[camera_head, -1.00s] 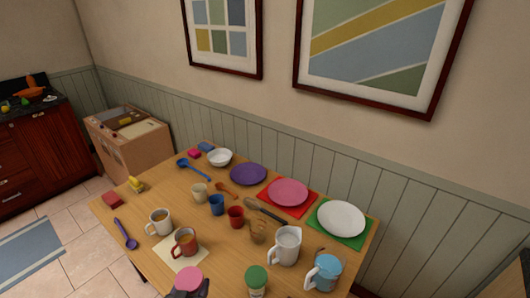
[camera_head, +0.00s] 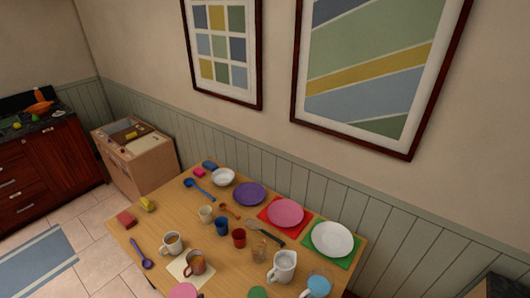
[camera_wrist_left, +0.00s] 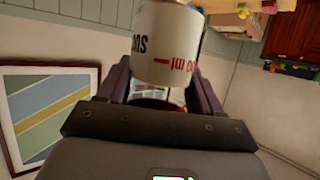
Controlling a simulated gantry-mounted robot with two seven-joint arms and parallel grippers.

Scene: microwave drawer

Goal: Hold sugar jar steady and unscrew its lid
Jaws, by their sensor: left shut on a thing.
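The sugar jar (camera_wrist_left: 168,45) is a white cylinder with dark and red lettering in the left wrist view. My left gripper (camera_wrist_left: 163,82) is shut on it, with a dark finger on each side. In the head view, a round pink lid (camera_head: 183,291) shows at the bottom edge. It looks like the top of this jar, but the body below it is cut off. Whether the lid is loose cannot be seen. My right gripper is in neither view.
A green lid (camera_head: 257,293) and a blue-topped mug (camera_head: 318,287) sit near the bottom edge.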

